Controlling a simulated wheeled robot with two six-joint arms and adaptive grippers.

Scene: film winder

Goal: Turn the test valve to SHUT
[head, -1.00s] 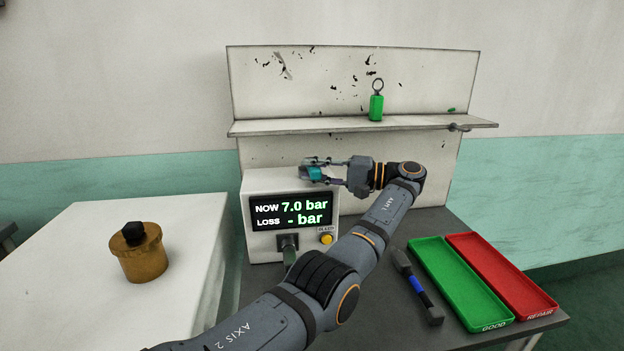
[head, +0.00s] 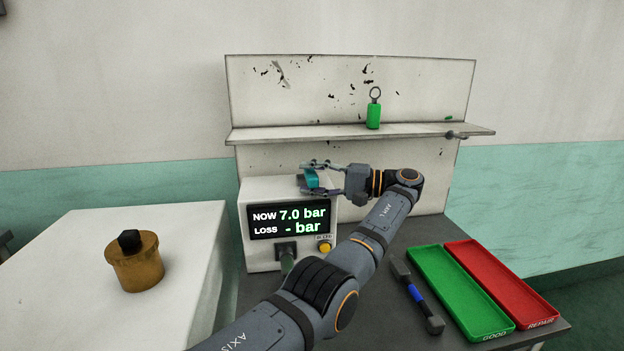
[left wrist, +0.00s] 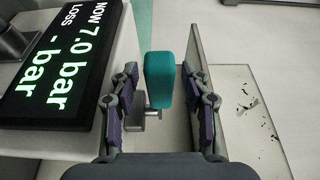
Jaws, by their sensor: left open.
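The test unit (head: 262,187) is a white box on the bench. Its display (head: 290,220) reads NOW 7.0 bar and LOSS - bar. The test valve's teal handle (head: 311,179) is at the top of the unit, near its back right. My left gripper (head: 318,178) is open there, with its fingers on either side of the handle. In the left wrist view, the handle (left wrist: 159,80) stands between the open fingers of the gripper (left wrist: 160,90), with visible gaps on both sides. I see no SHUT marking. My right gripper is out of view.
A yellow button (head: 325,248) is on the unit's front. A green tray (head: 450,290) and red tray (head: 505,285) lie at right, beside a dark tool with a blue band (head: 416,293). A green tagged piece (head: 374,115) stands on the shelf (head: 350,133). A brass pot (head: 137,265) is at left.

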